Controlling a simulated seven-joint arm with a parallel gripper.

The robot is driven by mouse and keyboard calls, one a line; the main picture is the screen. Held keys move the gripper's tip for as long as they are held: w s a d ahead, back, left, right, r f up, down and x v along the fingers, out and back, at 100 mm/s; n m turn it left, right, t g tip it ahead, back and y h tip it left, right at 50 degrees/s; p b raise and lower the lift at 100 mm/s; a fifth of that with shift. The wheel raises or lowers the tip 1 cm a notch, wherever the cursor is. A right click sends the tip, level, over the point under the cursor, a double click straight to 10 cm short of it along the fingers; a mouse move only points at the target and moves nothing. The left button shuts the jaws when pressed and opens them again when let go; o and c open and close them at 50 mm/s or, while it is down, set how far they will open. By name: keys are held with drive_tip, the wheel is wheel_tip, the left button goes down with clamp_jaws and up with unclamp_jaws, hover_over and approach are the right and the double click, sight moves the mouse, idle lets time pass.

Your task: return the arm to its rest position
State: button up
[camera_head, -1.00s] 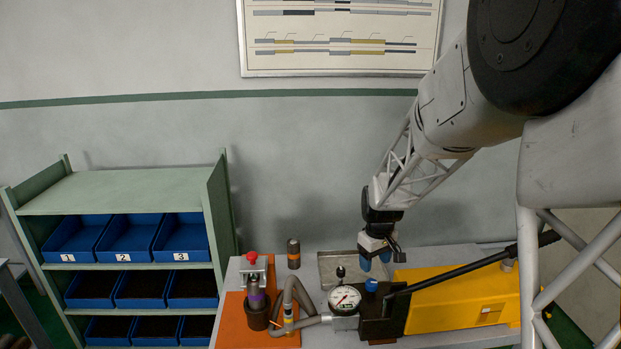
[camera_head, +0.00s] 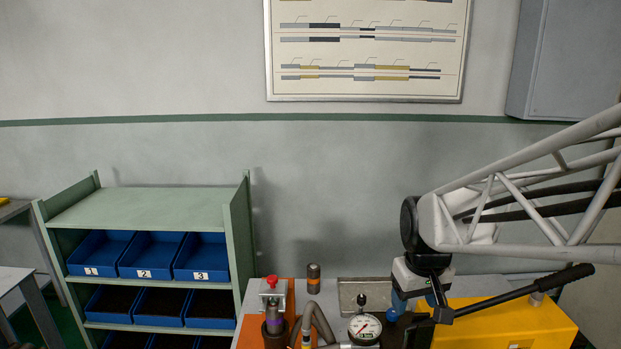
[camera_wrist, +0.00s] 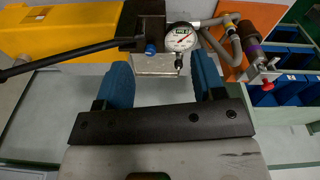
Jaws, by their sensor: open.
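My gripper (camera_head: 410,306) hangs over the right part of the bench in the head view. Its blue fingers also show in the wrist view (camera_wrist: 164,75), spread apart with nothing held between them. In the head view the gripper covers part of the yellow machine (camera_head: 520,322) and its dark front end. My arm runs from the gripper to the right edge of the head view.
A round gauge (camera_head: 364,328), a black lever (camera_head: 525,290) and a metal tray (camera_head: 350,289) are near the gripper. An orange plate (camera_head: 250,331) bears a vise with a purple-banded cylinder (camera_head: 274,326). A dark cylinder (camera_head: 313,279) stands behind. A green shelf (camera_head: 150,207) holds blue bins.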

drive_tip(key=s+a+r+m+t, duration=0.1)
drive_tip(key=s+r+m, duration=0.1)
drive_tip(key=s, duration=1.4)
drive_tip(key=shift+s+a+r, duration=0.2)
